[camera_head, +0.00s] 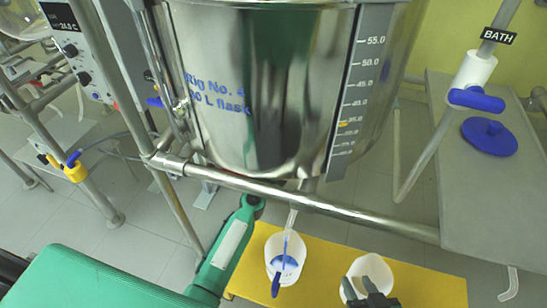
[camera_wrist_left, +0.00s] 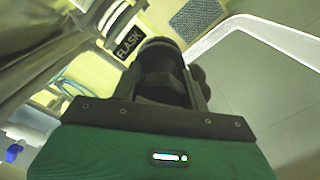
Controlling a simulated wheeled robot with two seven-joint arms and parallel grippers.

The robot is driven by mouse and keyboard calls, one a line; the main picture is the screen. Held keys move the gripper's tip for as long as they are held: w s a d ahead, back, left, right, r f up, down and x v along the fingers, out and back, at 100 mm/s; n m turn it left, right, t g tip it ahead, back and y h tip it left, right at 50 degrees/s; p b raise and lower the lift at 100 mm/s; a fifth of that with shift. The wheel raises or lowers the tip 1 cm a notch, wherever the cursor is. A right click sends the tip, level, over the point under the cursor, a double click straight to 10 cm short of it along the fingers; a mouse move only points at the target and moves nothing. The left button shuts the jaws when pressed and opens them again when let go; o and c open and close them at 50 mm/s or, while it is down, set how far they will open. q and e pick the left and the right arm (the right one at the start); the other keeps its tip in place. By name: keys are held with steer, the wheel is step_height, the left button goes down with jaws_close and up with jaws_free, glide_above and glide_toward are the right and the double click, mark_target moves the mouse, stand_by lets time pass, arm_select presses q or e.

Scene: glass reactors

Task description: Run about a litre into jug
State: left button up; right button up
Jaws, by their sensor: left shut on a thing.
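A white jug (camera_head: 270,252) stands on the yellow platform below the steel vessel (camera_head: 265,95), with a pale outlet tube (camera_head: 291,219) above it. A thin blue streak runs from the tube into this jug, and blue shows inside. A blue handle-like piece (camera_head: 276,286) shows at its front. A second white jug (camera_head: 372,266) stands to the right. My right gripper (camera_head: 368,290) is at its near side, and its grip is unclear. My left gripper (camera_wrist_left: 166,72) is shut on a dark rounded thing near the FLASK label (camera_wrist_left: 129,42). Its fingers are hidden in the head view.
A steel rail (camera_head: 305,203) crosses in front of the vessel, above the yellow platform (camera_head: 436,286). A BATH valve with a blue lever (camera_head: 477,99) and a grey bench (camera_head: 487,185) with a blue lid (camera_head: 489,137) are at right. A control box (camera_head: 80,48) is at left.

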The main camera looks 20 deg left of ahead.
arm_select(q)
steer(key=o, duration=1)
